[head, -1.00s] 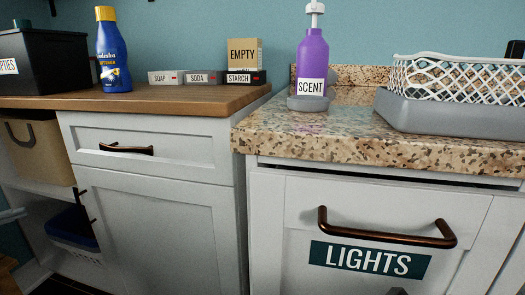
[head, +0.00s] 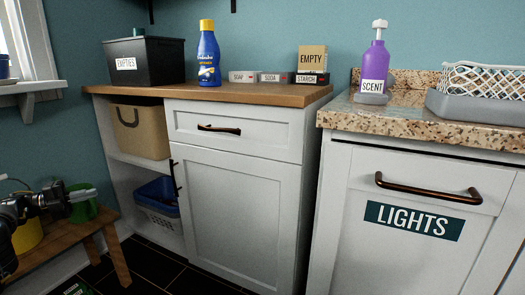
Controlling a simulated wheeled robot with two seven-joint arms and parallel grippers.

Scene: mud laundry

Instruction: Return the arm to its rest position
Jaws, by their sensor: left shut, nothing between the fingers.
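My left gripper (head: 84,196) shows at the lower left of the head view, with its dark arm coming in from the left edge. Its pale fingers are shut with nothing between them. It hangs in front of a green object (head: 82,212) and over the area of a wooden bench (head: 62,243), and hides part of both. I cannot tell whether it touches the green object. My right gripper is not in view.
A yellow container (head: 28,236) is partly hidden behind my arm. A white cabinet (head: 232,215) with a wooden top stands mid-view, and the LIGHTS drawer (head: 410,215) sits under the granite counter (head: 440,122). Dark floor (head: 160,272) shows between bench and cabinet.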

